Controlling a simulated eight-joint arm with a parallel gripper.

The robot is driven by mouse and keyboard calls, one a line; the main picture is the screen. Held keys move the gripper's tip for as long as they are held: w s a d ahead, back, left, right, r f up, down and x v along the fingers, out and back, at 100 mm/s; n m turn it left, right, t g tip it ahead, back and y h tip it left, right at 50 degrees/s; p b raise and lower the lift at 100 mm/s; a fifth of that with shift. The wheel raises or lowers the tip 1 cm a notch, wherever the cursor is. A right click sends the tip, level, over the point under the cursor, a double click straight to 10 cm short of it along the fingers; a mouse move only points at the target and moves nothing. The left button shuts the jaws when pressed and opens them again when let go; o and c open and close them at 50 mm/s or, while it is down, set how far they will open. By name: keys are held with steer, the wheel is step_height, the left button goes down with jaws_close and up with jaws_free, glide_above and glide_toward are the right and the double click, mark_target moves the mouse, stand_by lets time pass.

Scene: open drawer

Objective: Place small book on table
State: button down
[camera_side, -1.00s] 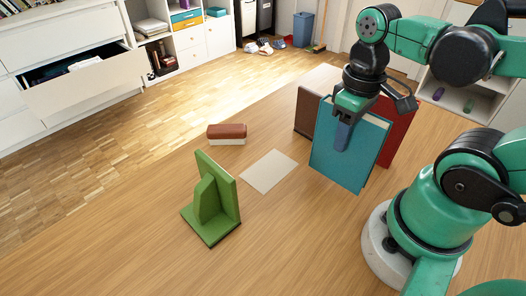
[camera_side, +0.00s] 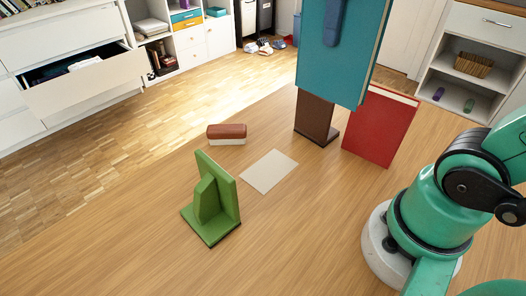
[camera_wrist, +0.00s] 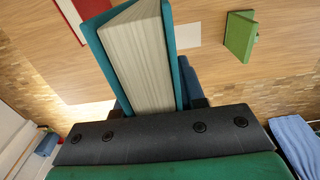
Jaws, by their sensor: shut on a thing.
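My gripper (camera_side: 333,22) is shut on a teal book (camera_side: 335,65) and holds it upright, high above the table. Only one dark blue finger shows at the top of the side view. In the wrist view the teal book's pages (camera_wrist: 142,62) face the camera between the fingers. A red book (camera_side: 380,126) stands on the table, leaning slightly. A brown bookend (camera_side: 314,115) stands beside it, its top hidden behind the teal book. The wooden table (camera_side: 140,225) has a flat beige rectangle (camera_side: 269,171) near its middle. I cannot tell which book is the small one.
A green bookend (camera_side: 215,203) stands left of the beige rectangle. A brown-and-white eraser-like block (camera_side: 226,134) lies farther back. The front and left of the table are bare. An open drawer (camera_side: 90,85) and shelves are across the floor.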

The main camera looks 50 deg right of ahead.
steer(key=w+a+f, duration=0.3)
steer(key=w+f, duration=0.6)
steer(key=w, duration=0.3)
steer(key=shift+w, duration=0.15)
steer(key=shift+r, duration=0.15)
steer(key=s+r, duration=0.5)
steer(key=s, duration=0.4)
steer(key=s+r, duration=0.4)
steer(key=s, duration=0.4)
step_height(320, 180, down, 19)
steer(key=shift+s, duration=0.1)
